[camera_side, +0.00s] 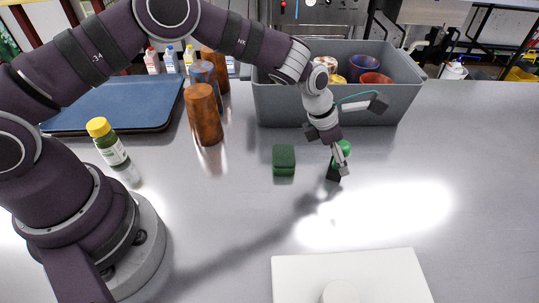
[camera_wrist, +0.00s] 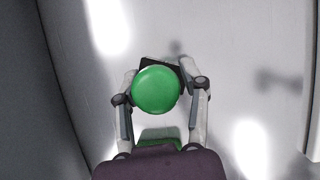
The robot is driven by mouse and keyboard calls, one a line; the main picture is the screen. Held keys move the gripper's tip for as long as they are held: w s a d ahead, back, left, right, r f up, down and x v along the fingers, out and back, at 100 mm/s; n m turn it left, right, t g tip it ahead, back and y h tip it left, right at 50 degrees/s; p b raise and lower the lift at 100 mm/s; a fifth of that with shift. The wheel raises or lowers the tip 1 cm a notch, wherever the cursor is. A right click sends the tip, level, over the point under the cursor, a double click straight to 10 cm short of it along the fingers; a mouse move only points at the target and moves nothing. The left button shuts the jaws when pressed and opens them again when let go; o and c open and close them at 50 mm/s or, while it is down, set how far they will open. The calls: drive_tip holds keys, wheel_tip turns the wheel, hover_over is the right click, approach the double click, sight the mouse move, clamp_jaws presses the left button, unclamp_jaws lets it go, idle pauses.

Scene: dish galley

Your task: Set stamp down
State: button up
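The stamp has a round green knob (camera_side: 343,148) and a black base (camera_side: 334,172). In the side view it is between the fingers of my gripper (camera_side: 338,163), which points down, low over the grey counter. In the wrist view the green knob (camera_wrist: 157,90) fills the space between the two fingers of my gripper (camera_wrist: 158,85), with a pad close against each side. A black corner of the base shows behind the knob. I cannot tell whether the base touches the counter.
A green sponge (camera_side: 284,160) lies just left of the stamp. A grey bin (camera_side: 300,105) with cups stands behind. Brown tumblers (camera_side: 204,115), a yellow-capped bottle (camera_side: 107,143) and a blue tray (camera_side: 120,105) are left. A white board (camera_side: 300,280) lies in front. The counter's right side is clear.

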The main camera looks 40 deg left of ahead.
drive_tip(key=shift+o, duration=0.8)
drive_tip(key=shift+r, duration=0.2)
drive_tip(key=s+a+r+m+y, duration=0.1)
drive_tip(key=s+a+r+m, duration=0.3)
drive_tip(key=r+m, duration=0.15)
drive_tip(key=s+a+r+m+t+y, duration=0.1)
drive_tip(key=s+a+r+m, duration=0.25)
drive_tip(key=r, duration=0.25)
drive_tip(key=s+a+r+m+y, duration=0.1)
drive_tip(key=s+a+r+m, duration=0.25)
drive_tip(key=r+m, duration=0.2)
drive_tip(key=s+a+r+m+t, duration=0.1)
drive_tip(key=s+a+m, duration=0.4)
drive_tip(key=s+m, duration=0.5)
drive_tip(key=r+m, duration=0.1)
drive_tip(key=m, duration=0.2)
drive_tip(key=shift+a, duration=0.15)
drive_tip(key=shift+m, duration=0.25)
